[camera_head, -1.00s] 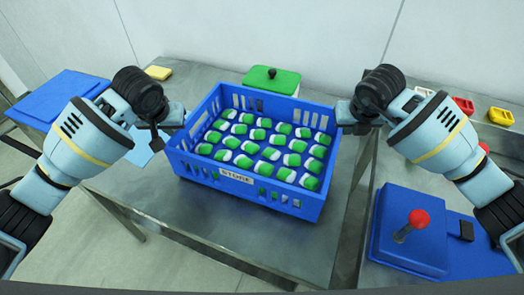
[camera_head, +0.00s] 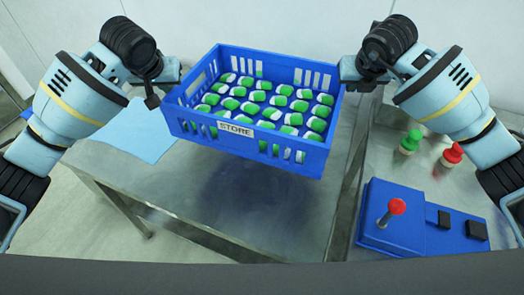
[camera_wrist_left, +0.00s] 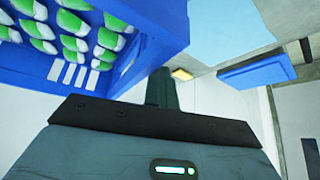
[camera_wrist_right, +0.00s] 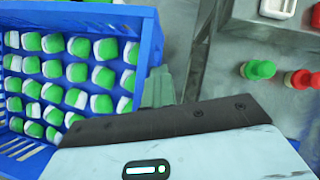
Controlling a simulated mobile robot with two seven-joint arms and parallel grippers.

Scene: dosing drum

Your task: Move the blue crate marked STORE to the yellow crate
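The blue crate marked STORE (camera_head: 232,134) hangs above the steel table, filled with green-and-white packs. Its shadow falls on the tabletop below. My left gripper (camera_head: 174,72) is at its left end wall and my right gripper (camera_head: 349,74) at its right end wall; both appear shut on it, though the fingertips are largely hidden. The crate also shows at upper left in the left wrist view (camera_wrist_left: 150,35) and at left in the right wrist view (camera_wrist_right: 148,35). No yellow crate is recognisable in these views.
The steel table (camera_head: 270,225) is bare below the crate, with a light blue cloth (camera_head: 135,140) at left. On the right bench stand a blue box with a red-knobbed lever (camera_head: 378,215), a green-topped piece (camera_head: 410,142) and a red-topped piece (camera_head: 452,155).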

